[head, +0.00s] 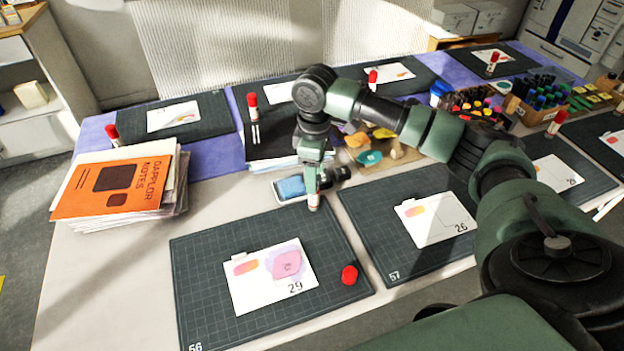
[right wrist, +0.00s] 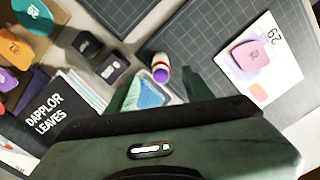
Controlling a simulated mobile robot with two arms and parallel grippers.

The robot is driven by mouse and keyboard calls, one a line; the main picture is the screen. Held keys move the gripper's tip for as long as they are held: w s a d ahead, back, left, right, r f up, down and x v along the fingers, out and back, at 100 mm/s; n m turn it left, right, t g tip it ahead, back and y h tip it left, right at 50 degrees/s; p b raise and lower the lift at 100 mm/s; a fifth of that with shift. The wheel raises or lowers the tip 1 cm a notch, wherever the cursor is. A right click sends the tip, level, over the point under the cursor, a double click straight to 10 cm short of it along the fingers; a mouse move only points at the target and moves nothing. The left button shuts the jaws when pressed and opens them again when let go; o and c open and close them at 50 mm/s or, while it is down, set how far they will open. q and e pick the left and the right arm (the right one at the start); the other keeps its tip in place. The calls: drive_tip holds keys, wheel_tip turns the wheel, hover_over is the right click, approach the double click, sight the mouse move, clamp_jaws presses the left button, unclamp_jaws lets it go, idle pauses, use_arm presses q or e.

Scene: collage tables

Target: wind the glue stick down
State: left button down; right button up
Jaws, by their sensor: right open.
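An uncapped glue stick (head: 314,202) stands near the upper right edge of the front mat, partly hidden by my right gripper. In the right wrist view the glue stick (right wrist: 161,72) shows an open top with purple glue in it; how far the glue stands out is hard to tell. Its red cap (head: 349,275) lies apart on the mat. My right gripper (head: 314,191) points down just over the glue stick. In the right wrist view its fingers (right wrist: 160,88) are apart, with the stick between or just beyond their tips. My left gripper is not in view.
The front mat (head: 200,285) holds a card (head: 250,290) marked 29. A blue pad in a tray (head: 291,187) sits close beside the gripper. Orange-topped papers (head: 120,188) are stacked at left. Other mats carry cards and red-capped sticks (head: 557,123). Pens and boxes crowd the back right.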

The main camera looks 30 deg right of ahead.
drive_tip(key=shift+f, duration=3.9)
clamp_jaws()
